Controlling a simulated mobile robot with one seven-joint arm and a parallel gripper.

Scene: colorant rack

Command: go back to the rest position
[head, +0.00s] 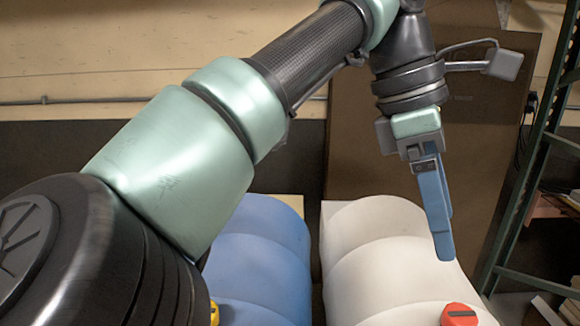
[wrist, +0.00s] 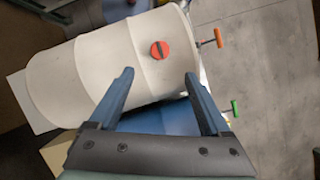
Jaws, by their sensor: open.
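My gripper (head: 443,248) hangs pointing down above the white drum in the head view, where its blue fingers overlap in line. In the wrist view my gripper (wrist: 158,75) shows its two fingers spread wide with nothing between the tips. The white drum (head: 375,265) lies on its side and has a red cap (head: 459,314) at its near end. The same white drum (wrist: 95,70) and red cap (wrist: 160,50) show in the wrist view, the cap beyond the fingertips. My gripper appears apart from both.
A blue drum (head: 262,255) lies left of the white one, with a yellow cap (head: 214,312) partly hidden by my arm. Orange (wrist: 210,40) and green (wrist: 230,108) tap handles stick out at the drum ends. A green metal shelf (head: 530,170) stands at the right. Grey floor (wrist: 260,60) is open beyond the taps.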

